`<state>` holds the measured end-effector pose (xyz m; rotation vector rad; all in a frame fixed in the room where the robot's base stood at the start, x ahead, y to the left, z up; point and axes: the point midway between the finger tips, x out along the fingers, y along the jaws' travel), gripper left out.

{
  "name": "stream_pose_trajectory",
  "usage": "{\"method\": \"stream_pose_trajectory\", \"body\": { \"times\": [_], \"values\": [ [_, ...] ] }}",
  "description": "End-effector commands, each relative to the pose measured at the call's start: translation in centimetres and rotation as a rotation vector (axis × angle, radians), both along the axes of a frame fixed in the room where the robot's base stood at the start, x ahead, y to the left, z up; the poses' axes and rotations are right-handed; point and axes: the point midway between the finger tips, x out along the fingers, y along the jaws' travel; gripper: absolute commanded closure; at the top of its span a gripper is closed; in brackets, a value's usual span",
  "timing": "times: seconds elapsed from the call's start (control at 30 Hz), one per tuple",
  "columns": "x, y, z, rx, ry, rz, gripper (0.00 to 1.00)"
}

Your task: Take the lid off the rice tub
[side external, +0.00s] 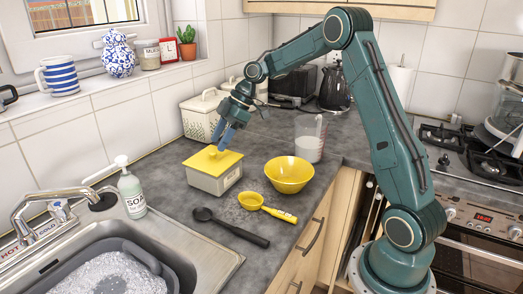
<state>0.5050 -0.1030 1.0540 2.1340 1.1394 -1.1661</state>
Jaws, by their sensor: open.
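The rice tub (214,178) is a pale box on the grey worktop, between the soap bottle and the yellow bowl. Its flat yellow lid (205,162) sits on top, with a small raised yellow part near the middle. My gripper (222,146) points down just above the lid with its blue fingers apart. The fingertips are at or close to the raised part; I cannot tell whether they touch it. The inside of the tub is hidden by the lid.
A yellow bowl (289,176), a measuring jug (309,140), a yellow scoop (262,205) and a black spoon (232,228) lie near the tub. A soap bottle (131,190) stands by the sink (215,266). A white bin (200,115) is behind.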

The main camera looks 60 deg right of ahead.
Motion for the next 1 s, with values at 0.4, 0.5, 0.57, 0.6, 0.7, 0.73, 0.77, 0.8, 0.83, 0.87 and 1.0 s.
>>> {"method": "stream_pose_trajectory", "body": {
  "times": [0.4,0.5,0.57,0.6,0.7,0.73,0.77,0.8,0.83,0.87,1.0],
  "values": [
    [1.1,1.6,-3.0,0.000,0.000,0.000,0.54],
    [1.1,1.6,-3.0,0.000,0.000,0.000,0.54],
    [1.1,1.6,-3.0,0.000,0.000,0.000,0.54],
    [1.0,1.6,-3.0,0.000,0.000,0.000,0.54],
    [1.0,1.6,-3.0,0.000,0.000,0.000,0.54],
    [1.0,1.6,-3.0,0.000,0.000,0.000,0.54],
    [1.0,1.6,-3.0,0.000,0.000,0.000,0.54],
    [1.0,1.6,-3.0,0.000,0.000,0.000,0.54],
    [1.0,1.6,-3.0,0.000,0.000,0.000,0.54],
    [1.0,1.6,-3.0,0.000,0.000,0.000,0.54],
    [1.0,1.6,-3.0,0.000,0.000,0.000,0.81]
  ]
}}
